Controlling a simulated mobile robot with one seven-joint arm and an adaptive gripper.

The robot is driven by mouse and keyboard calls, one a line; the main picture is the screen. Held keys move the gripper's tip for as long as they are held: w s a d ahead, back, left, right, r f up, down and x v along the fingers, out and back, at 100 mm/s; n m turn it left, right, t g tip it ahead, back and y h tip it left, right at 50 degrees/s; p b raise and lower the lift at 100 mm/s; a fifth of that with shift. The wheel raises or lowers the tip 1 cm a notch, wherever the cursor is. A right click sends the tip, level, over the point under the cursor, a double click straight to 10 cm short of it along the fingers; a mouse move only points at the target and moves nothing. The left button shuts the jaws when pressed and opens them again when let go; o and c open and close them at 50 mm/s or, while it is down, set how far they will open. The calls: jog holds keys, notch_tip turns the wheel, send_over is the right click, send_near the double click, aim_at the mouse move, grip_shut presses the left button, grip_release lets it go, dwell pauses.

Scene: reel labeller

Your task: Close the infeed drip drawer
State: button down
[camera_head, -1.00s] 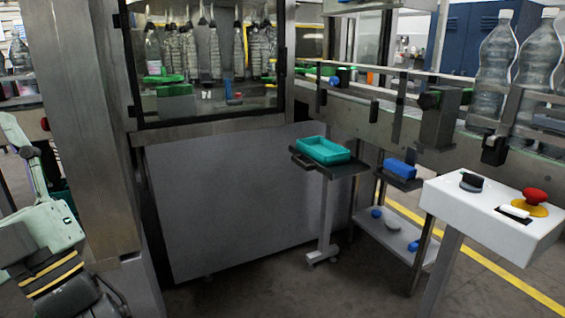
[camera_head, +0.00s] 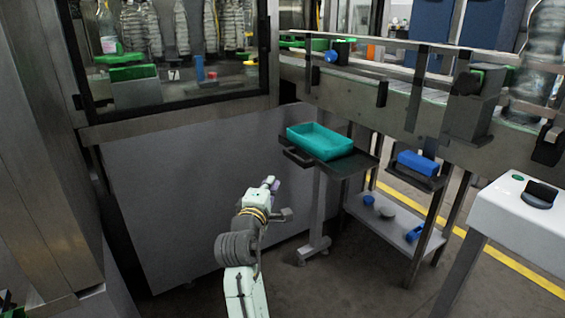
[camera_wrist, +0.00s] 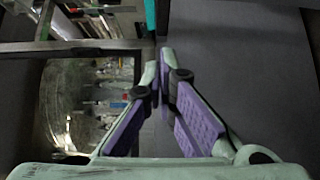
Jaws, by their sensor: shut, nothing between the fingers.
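A dark flat tray (camera_head: 350,167) with a handle-like bar at its left end juts out below the infeed conveyor. A teal bin (camera_head: 320,141) sits on it. A smaller dark tray (camera_head: 424,184) with a blue block on it is to its right. I cannot tell for certain which of these is the drip drawer. My gripper (camera_head: 270,181) is in front of the grey cabinet panel, apart from the dark tray and lower left of it in the picture. In the wrist view my gripper (camera_wrist: 160,62) has its purple-padded fingers together at the tips, empty.
The conveyor (camera_head: 400,95) runs above the trays. A stand leg (camera_head: 316,215) and a low shelf (camera_head: 395,222) with blue items are below. A white control box (camera_head: 520,217) is at the right. Bare floor lies in front of the grey panel (camera_head: 190,190).

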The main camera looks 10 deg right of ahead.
jog(key=p, duration=0.2)
send_near(292, 157)
jog(key=w+a, duration=0.2)
jog(key=w, duration=0.1)
jog(key=shift+w+d+r+p, duration=0.1)
jog(key=shift+w+d+p, duration=0.1)
jog(key=shift+d, duration=0.45)
jog(key=shift+w+d+p, duration=0.2)
jog(key=shift+d+p, duration=0.05)
jog(key=shift+d, duration=0.45)
jog(key=shift+w+d+r+p, duration=0.1)
jog(key=shift+w+d+p, duration=0.1)
jog(key=shift+d, duration=0.45)
